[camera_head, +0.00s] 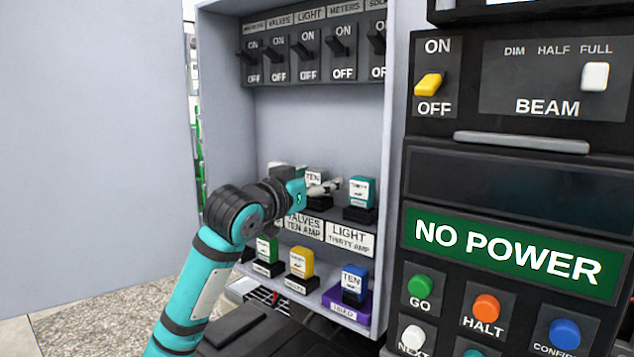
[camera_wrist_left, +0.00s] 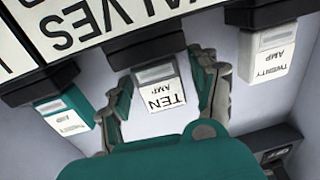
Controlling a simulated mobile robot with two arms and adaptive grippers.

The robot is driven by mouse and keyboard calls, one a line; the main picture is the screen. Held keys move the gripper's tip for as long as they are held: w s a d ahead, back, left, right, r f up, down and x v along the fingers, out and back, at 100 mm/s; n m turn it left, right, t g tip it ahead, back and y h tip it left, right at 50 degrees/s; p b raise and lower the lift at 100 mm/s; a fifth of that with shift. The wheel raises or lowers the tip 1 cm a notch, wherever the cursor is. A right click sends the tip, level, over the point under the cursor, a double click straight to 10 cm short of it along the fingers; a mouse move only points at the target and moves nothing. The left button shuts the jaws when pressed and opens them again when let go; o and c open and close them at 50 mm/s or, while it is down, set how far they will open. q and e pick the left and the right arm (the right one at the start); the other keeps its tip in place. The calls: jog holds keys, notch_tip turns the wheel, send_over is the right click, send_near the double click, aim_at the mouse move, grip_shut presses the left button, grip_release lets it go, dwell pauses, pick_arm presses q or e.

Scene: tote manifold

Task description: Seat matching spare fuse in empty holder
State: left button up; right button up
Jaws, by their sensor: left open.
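A pale fuse marked TEN AMP (camera_wrist_left: 162,97) sits at the black holder (camera_wrist_left: 145,45) above the VALVES TEN AMP label (camera_head: 304,227); it also shows in the head view (camera_head: 313,177). My left gripper (camera_head: 318,187) is open, its fingers on either side of this fuse; I cannot tell whether they touch it. A teal fuse (camera_head: 361,190) sits in the LIGHT THIRTY AMP holder. A pale TWENTY AMP fuse (camera_wrist_left: 271,60) sits in the other neighbouring holder. Below are green (camera_head: 267,249), yellow (camera_head: 301,262) and blue TEN (camera_head: 354,282) fuses; the blue one is on a purple base (camera_head: 347,304).
The fuses are inside a grey cabinet (camera_head: 385,150) with a row of switches (camera_head: 307,55) above. A black panel to the right shows a NO POWER sign (camera_head: 508,253) and several coloured buttons. The cabinet's side wall stands close to the teal fuse.

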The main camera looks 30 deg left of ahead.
pick_arm(q)
jog(key=shift+s, duration=0.1)
jog(key=s, duration=1.2)
